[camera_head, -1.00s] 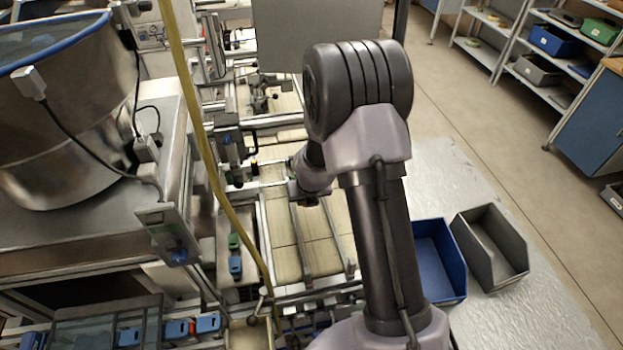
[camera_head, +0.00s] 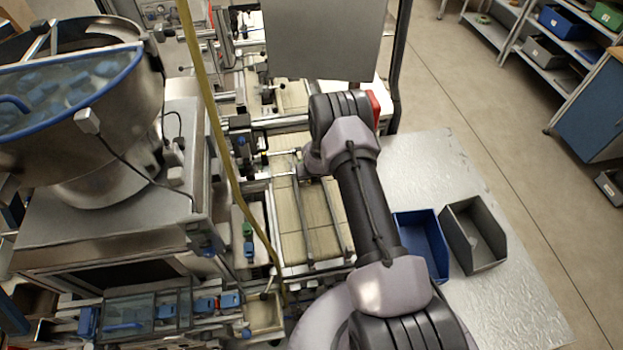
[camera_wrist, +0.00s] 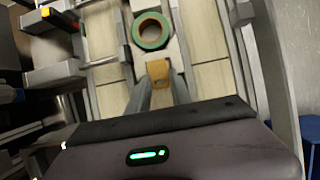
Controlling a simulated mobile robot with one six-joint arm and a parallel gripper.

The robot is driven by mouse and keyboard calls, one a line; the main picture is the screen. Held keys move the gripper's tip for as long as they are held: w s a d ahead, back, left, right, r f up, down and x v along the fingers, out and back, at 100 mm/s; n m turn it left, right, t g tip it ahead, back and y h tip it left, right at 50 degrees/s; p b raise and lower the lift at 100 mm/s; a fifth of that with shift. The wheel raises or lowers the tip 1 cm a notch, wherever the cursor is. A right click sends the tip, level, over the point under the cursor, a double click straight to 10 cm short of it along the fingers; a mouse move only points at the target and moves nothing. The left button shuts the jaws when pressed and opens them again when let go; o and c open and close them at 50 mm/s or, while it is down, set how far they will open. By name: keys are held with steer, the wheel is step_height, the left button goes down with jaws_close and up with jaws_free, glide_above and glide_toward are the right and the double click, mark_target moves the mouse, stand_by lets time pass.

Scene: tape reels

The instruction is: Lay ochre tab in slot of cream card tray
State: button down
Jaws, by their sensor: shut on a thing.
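In the wrist view, the ochre tab (camera_wrist: 158,69) is between the tips of my gripper (camera_wrist: 159,82), which is shut on it. A pale cream piece, probably the card tray (camera_wrist: 173,50), shows around the reel and behind the tab. Its slot is not clear, and I cannot tell whether the tab touches it. In the head view, my arm hides the tab and most of my gripper.
A belt (camera_head: 290,225) with metal rails runs under my arm. A blue bin (camera_head: 433,245) and a grey bin (camera_head: 488,250) stand on the metal table (camera_head: 525,300) at right. A yellow hose (camera_head: 212,110) hangs in front. A steel bowl (camera_head: 95,145) stands left.

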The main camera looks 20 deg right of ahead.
steer(key=shift+f+b, duration=0.4)
steer(key=shift+b, duration=0.1)
steer(key=c, duration=1.1)
jaws_free()
steer(key=shift+s, duration=0.1)
steer(key=shift+c, duration=0.2)
